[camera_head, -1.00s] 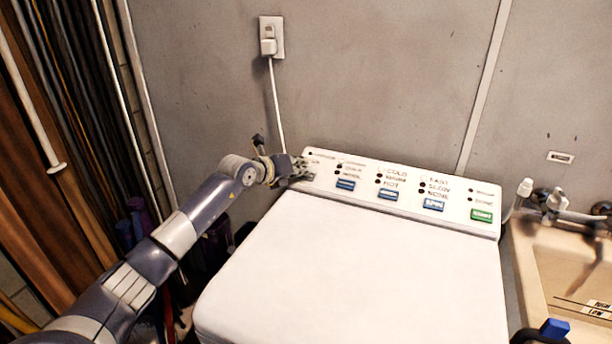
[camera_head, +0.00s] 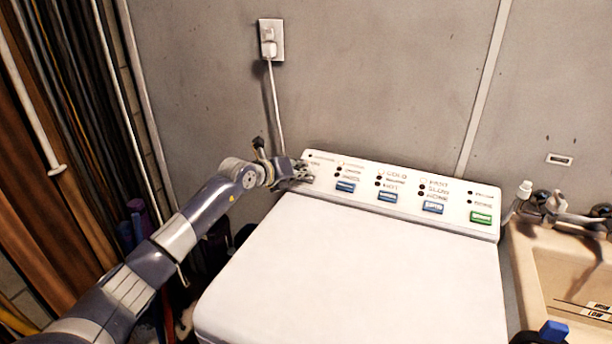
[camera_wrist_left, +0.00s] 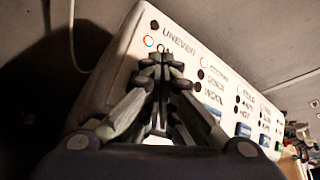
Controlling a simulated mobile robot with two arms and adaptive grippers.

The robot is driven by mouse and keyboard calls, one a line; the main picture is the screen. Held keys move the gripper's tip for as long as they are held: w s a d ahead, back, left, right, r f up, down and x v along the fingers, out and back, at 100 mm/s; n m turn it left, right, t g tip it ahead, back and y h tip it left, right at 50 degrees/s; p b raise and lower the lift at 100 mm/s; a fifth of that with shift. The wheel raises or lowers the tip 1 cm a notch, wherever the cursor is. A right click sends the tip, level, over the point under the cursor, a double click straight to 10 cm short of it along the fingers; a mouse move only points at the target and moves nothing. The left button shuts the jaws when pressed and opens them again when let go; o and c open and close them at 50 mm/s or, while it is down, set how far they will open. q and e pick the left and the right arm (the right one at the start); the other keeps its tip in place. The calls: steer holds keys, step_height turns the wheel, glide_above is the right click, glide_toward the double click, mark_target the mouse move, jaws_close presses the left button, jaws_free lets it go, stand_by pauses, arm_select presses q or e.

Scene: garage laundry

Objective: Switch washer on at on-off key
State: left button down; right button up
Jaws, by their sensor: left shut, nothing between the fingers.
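The white washer (camera_head: 360,265) stands in the middle of the head view, lid closed. Its control panel (camera_head: 458,190) slopes up at the back, with blue keys and a green key (camera_head: 481,217) at the right end. My left gripper (camera_head: 304,171) is shut and empty, its fingertips at the panel's left end. In the left wrist view the closed fingertips (camera_wrist_left: 160,84) lie over the panel just below the "ON" label, and contact is hard to judge. The on-off key is hidden behind the fingers. The indicator (camera_wrist_left: 148,41) beside "ON" looks pale with a coloured rim, unlike the dark "UNEVEN" dot (camera_wrist_left: 154,25).
A wall outlet (camera_head: 270,40) has a plug and a cord hanging behind the panel's left end. A beige sink (camera_head: 540,285) with a faucet (camera_head: 560,205) stands at the right. Boards and poles lean at the left. The lid top is clear.

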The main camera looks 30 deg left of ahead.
arm_select(q)
steer(key=shift+s+r+p, duration=0.2)
steer(key=shift+r+p, duration=0.15)
steer(key=shift+r, duration=0.25)
steer(key=shift+r+p, duration=0.4)
steer(key=shift+r, duration=0.05)
steer(key=r+p, duration=0.1)
steer(key=s+r+p, duration=0.2)
steer(key=shift+r, duration=0.4)
steer(key=shift+w, duration=0.1)
